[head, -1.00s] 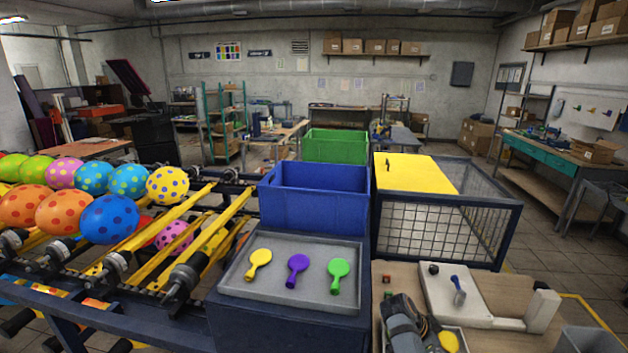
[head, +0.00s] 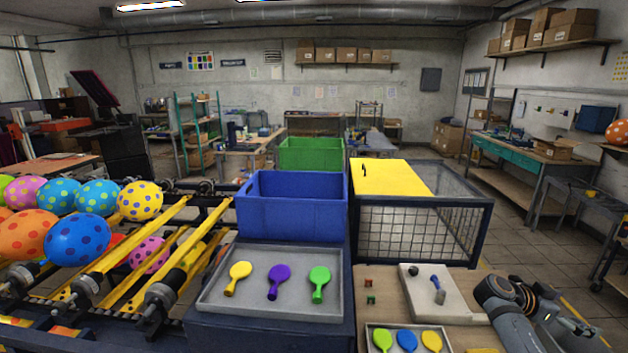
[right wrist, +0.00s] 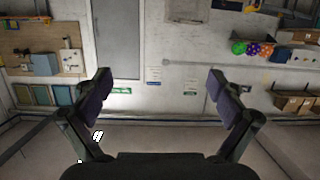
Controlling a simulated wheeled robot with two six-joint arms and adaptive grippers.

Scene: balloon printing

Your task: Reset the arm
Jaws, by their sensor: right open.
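My right arm comes in at the lower right of the head view, beside the wooden table (head: 375,310). In the right wrist view my right gripper (right wrist: 160,78) is open, its two dark fingers wide apart with nothing between them. That view faces a wall, with a grey door (right wrist: 115,40) and shelves well beyond the fingers. My left gripper is not in the head view.
A grey tray (head: 210,307) holds yellow, purple and green paddle-shaped pieces. Behind it stand a blue crate (head: 290,218) and a yellow-topped wire cage (head: 390,178). Spotted balloons (head: 77,238) lie on the rack at left. A white board (head: 425,300) lies near my right arm.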

